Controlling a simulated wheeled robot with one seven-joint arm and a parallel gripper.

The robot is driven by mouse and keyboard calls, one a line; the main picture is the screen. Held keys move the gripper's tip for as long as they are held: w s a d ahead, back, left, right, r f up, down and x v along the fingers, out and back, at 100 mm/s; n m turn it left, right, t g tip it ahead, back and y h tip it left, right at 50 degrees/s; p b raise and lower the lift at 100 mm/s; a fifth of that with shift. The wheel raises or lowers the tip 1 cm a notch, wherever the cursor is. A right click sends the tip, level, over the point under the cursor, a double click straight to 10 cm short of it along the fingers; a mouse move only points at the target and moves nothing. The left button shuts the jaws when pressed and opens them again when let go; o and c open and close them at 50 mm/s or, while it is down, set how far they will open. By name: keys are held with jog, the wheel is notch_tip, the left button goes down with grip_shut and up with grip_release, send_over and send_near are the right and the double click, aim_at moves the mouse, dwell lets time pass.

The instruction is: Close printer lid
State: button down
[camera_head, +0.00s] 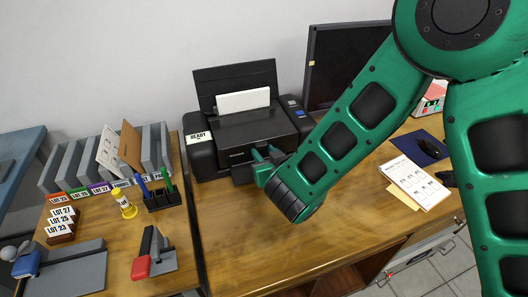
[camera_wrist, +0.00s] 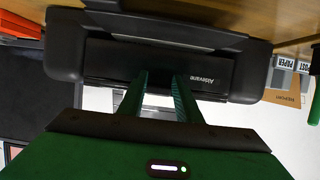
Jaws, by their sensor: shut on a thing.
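The black printer (camera_head: 205,153) stands on the wooden desk against the wall. Its rear flap (camera_head: 235,80) is raised, with white paper (camera_head: 243,100) in front of it. The dark printer lid (camera_head: 245,133) is the top panel and looks nearly level. My gripper (camera_head: 262,156) is at its front edge, right of the middle. In the wrist view the printer (camera_wrist: 68,45) is upside down, and my gripper (camera_wrist: 166,78) overlaps the lettered front panel (camera_wrist: 115,62). The fingers are close together and shut on the lid's front edge. The exact contact is hidden.
A monitor (camera_head: 345,60) stands right of the printer, behind my arm. A sheet (camera_head: 415,182) and a dark mouse pad (camera_head: 428,147) lie at the right. Left are a file rack (camera_head: 85,165), a pen holder (camera_head: 160,199) and a stapler (camera_head: 152,254). The desk's front is clear.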

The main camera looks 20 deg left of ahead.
jog(key=c, duration=1.3)
grip_release()
jog(key=shift+d+f, duration=0.15)
jog(key=shift+f, duration=0.3)
jog(key=shift+c, duration=0.2)
jog(key=shift+o, duration=0.3)
jog(key=shift+r, duration=0.2)
jog(key=v, duration=1)
jog(key=shift+s+d+r, duration=0.1)
jog(key=shift+s+r, duration=0.05)
